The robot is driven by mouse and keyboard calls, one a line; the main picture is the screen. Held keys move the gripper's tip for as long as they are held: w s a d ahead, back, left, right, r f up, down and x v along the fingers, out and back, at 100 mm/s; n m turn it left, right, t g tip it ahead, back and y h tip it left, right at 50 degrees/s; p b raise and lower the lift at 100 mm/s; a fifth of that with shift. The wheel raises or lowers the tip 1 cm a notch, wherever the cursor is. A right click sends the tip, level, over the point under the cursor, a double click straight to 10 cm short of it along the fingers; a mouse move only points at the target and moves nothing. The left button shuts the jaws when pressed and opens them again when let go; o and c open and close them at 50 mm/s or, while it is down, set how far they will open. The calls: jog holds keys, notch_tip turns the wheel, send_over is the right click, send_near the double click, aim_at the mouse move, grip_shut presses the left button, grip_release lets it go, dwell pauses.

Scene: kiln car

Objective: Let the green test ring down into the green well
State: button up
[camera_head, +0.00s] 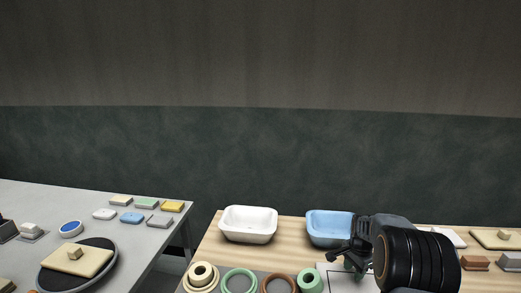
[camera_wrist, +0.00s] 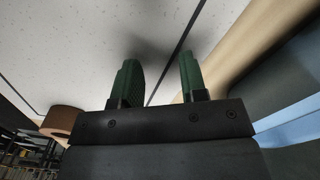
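A thick green ring with a hole (camera_head: 310,281), which looks like the test ring, stands on the wooden table at the lower edge of the head view. A wider, flatter green ring (camera_head: 238,281), which looks like the green well, lies to its left beyond a brown ring; its middle looks empty. My gripper (camera_head: 346,260) is up and to the right of the thick green ring, in front of the blue basin. In the wrist view my gripper's two green fingers (camera_wrist: 160,78) stand apart with nothing between them, over a white surface with dark lines.
A brown ring (camera_head: 279,284) and a cream ring (camera_head: 201,277) with a smaller cream piece in it stand along the front. A white basin (camera_head: 248,224) and a blue basin (camera_head: 329,228) are behind. Blocks (camera_head: 475,262) lie at right. A grey table (camera_head: 115,202) stands left, past a gap.

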jog(key=shift+w+a, duration=0.25)
jog(key=shift+w, duration=0.3)
jog(key=shift+w+a, duration=0.2)
jog(key=shift+w, duration=0.35)
jog(key=shift+w, duration=0.1)
jog(key=shift+p, duration=0.3)
jog(key=shift+c, duration=0.3)
grip_shut()
dwell(0.6)
jog(key=shift+c, duration=0.9)
grip_release()
